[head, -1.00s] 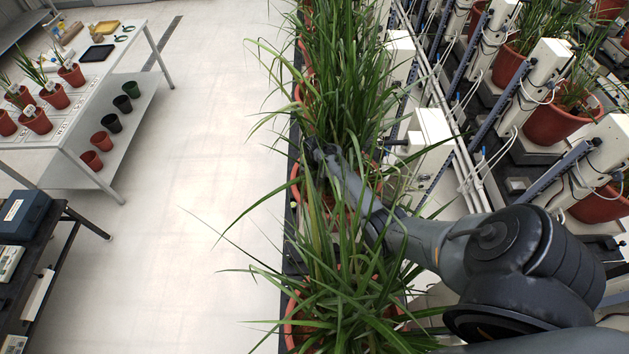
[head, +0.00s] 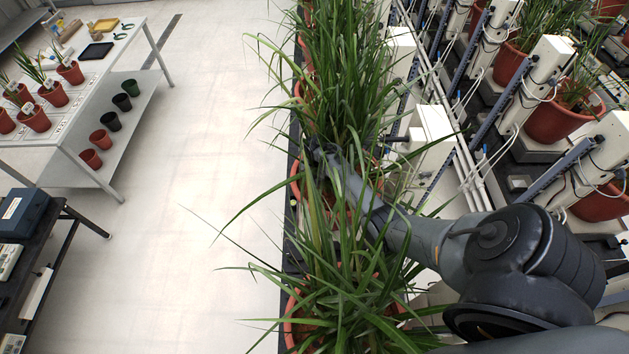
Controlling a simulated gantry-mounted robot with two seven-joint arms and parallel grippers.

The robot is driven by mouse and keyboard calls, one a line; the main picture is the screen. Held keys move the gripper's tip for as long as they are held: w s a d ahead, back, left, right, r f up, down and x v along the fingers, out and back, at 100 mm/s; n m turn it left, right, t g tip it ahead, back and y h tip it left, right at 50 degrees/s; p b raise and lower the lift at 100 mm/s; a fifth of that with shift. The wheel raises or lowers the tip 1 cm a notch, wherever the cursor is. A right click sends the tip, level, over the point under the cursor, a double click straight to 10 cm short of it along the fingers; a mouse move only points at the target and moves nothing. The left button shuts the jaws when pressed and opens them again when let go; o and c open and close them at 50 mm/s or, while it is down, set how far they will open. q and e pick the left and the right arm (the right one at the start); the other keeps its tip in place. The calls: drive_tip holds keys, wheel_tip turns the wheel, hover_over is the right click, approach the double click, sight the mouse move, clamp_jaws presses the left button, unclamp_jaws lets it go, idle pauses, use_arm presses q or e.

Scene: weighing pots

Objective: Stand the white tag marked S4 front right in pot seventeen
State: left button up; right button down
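My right arm comes in from the right, and its dark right gripper (head: 318,152) is down among long green leaves above a terracotta pot (head: 295,178) in the middle of the row. Leaves cover the fingertips, so I cannot tell whether they are open or shut or what they hold. I cannot make out a white tag marked S4 or a number on any pot in the row. Another terracotta pot (head: 291,325) stands nearer, mostly under its plant's leaves. My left gripper is out of view.
White weighing units (head: 430,135), pipes and more potted plants line the right. Pale floor (head: 190,220) lies clear on the left. Beyond it are a white table (head: 105,75) with small potted plants, empty pots on its lower shelf, and a dark bench with a blue case (head: 22,215).

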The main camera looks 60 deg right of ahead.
sight(315, 195)
drive_tip(key=shift+f+b, duration=1.05)
drive_tip(key=shift+f, duration=0.55)
drive_tip(key=c, duration=1.1)
unclamp_jaws()
drive_tip(key=shift+r, duration=0.1)
drive_tip(key=shift+r, duration=0.4)
wheel_tip(315, 195, up, 9)
drive_tip(key=shift+f+p, duration=0.1)
drive_tip(key=shift+p, duration=0.45)
drive_tip(key=shift+r, duration=0.6)
